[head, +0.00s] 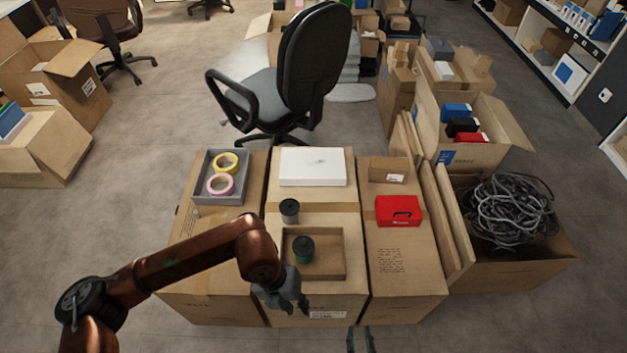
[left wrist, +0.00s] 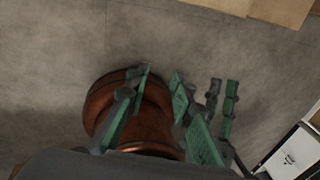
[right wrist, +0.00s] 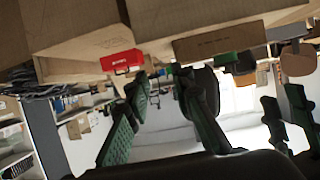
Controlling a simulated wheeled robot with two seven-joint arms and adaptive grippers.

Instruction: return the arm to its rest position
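My left gripper (head: 284,300) hangs at the end of my copper-brown arm, over the front edge of the middle carton (head: 319,225). In the left wrist view its green fingers (left wrist: 161,76) are apart with nothing between them. Grey floor and a copper-brown part of my own body show behind them. Most of my right arm is out of view.
A shallow box (head: 342,258) holds a dark-green spool (head: 303,250). A grey spool (head: 289,211), white box (head: 313,167), red case (head: 398,211) and grey tray (head: 207,196) with two tape rolls rest on the cartons. A cable-filled carton (head: 520,272) stands right.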

